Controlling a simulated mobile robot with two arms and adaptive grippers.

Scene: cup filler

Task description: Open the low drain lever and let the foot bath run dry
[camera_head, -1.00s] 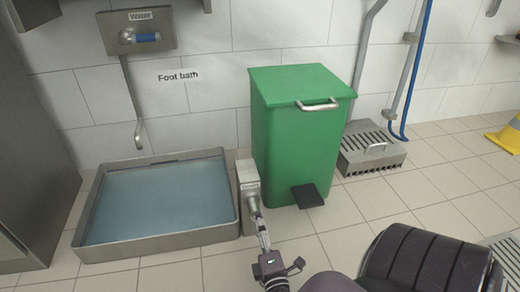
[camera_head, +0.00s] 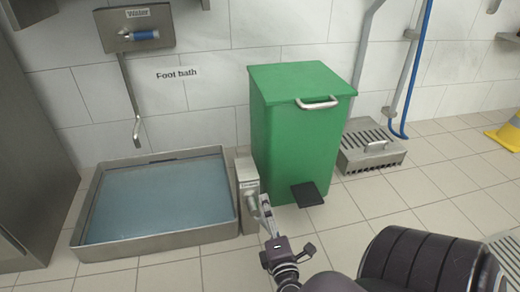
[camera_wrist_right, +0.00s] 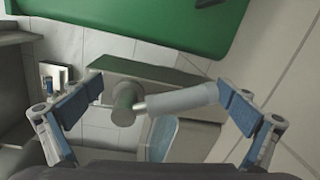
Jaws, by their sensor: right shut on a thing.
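The foot bath (camera_head: 155,241) is a low steel basin at left in the head view, with bluish water (camera_head: 155,200) in it. A steel drain box (camera_head: 247,180) with a small label stands at its right side. The drain lever (camera_wrist_right: 185,99) shows in the right wrist view as a grey bar on a round hub (camera_wrist_right: 125,103). My right gripper (camera_wrist_right: 165,100) is shut on the lever, with one finger at the bar's free end and the other by the hub. In the head view my right gripper (camera_head: 264,213) covers most of the lever. My left gripper is out of view.
A green pedal bin (camera_head: 300,140) stands close right of the drain box, its black pedal (camera_head: 308,194) near my gripper. A water panel (camera_head: 138,28) with a spout hangs above the bath.

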